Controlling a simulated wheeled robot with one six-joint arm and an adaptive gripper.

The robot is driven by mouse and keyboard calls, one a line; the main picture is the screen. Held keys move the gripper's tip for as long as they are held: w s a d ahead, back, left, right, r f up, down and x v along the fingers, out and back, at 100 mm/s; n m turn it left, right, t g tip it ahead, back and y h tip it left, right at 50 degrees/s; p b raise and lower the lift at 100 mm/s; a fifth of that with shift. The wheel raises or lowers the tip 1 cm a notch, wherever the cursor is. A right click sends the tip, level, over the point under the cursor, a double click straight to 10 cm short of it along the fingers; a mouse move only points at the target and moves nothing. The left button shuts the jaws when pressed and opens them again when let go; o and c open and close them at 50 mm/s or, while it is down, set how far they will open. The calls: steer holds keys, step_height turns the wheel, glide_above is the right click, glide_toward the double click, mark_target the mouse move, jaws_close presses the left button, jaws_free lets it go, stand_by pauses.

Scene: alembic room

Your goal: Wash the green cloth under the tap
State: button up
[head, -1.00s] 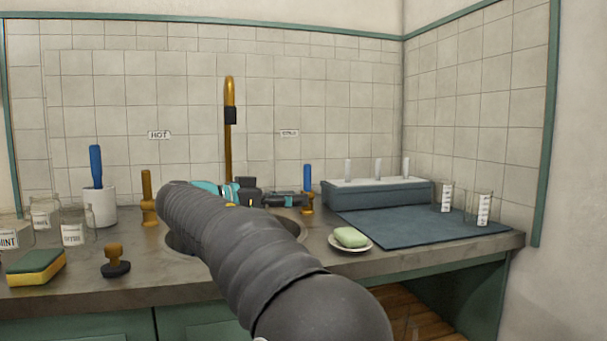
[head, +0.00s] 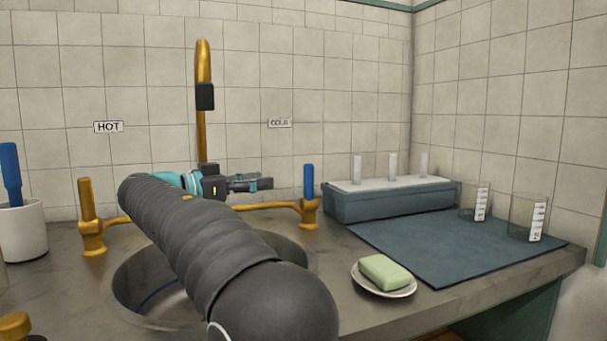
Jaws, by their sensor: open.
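The brass tap (head: 203,60) rises behind the sink, with a black collar partway along its spout. No water shows. Its brass handle (head: 86,195) stands at left below the HOT label, and its blue handle (head: 308,181) at right below the COLD label. The sink (head: 128,275) is partly hidden by my arm; a thin blue line shows inside it. I see no green cloth in view. My gripper (head: 262,184) is open and seems empty, near the foot of the tap. It points right towards the blue handle, apparently apart from it.
Green soap (head: 384,270) lies on a white dish (head: 402,290) right of the sink. Behind are a dark mat (head: 450,250), a blue-grey rack (head: 395,203) and two beakers (head: 474,202) (head: 528,215). A white cup (head: 22,235) holds a blue-handled tool at left.

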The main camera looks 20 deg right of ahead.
mark_target(309, 197)
steer(key=d, duration=0.4)
steer(key=w+d, duration=0.1)
steer(key=d, duration=0.3)
steer(key=w+d+p, duration=0.1)
steer(key=d, duration=0.3)
steer(key=shift+w+d, duration=0.15)
steer(key=shift+d, duration=0.25)
jaws_close()
